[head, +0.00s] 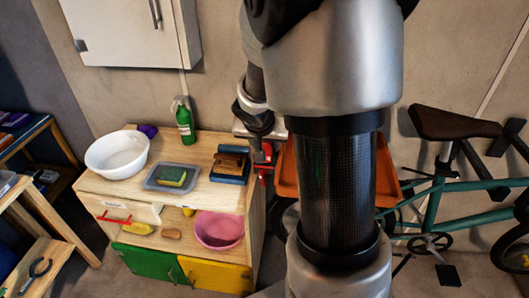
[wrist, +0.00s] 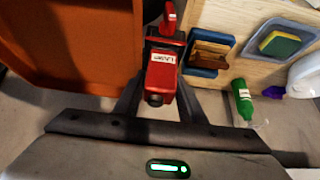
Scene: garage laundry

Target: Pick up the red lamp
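The red lamp (wrist: 161,74) has a boxy body with a white label and a dark round end. In the wrist view it sits between the two dark fingers of my gripper (wrist: 162,60), which press against both its sides. In the head view my gripper (head: 264,152) is beside the right end of the wooden cabinet, and only small red parts of the lamp (head: 262,169) show. My arm hides much of that area.
The wooden cabinet (head: 108,188) carries a white basin (head: 117,153), a tray with a sponge (head: 172,177), a blue box with a brown brush (head: 230,165) and a green bottle (head: 184,123). An orange object (head: 286,172) and a bicycle (head: 432,205) are to the right.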

